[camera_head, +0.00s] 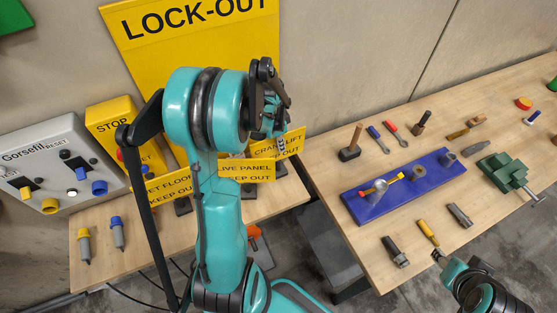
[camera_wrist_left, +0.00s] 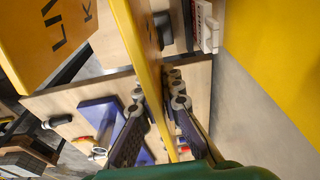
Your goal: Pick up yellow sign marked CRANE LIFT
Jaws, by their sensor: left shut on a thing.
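The yellow CRANE LIFT sign (camera_head: 292,143) stands at the right end of the row of signs on the left bench. My left gripper (camera_head: 278,118) is at the sign, and my arm hides part of its lettering. In the left wrist view the sign (camera_wrist_left: 148,55) shows nearly edge-on between the two fingers of the left gripper (camera_wrist_left: 158,98), which is shut on it. My right gripper (camera_head: 440,257) is at the lower right, by the right bench's front edge; its fingers are too small to read.
A large LOCK-OUT board (camera_head: 135,45) is behind. The right bench (camera_head: 345,200) holds a blue tray (camera_head: 375,209), a green vise (camera_head: 505,172) and several tools. A gap separates the benches.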

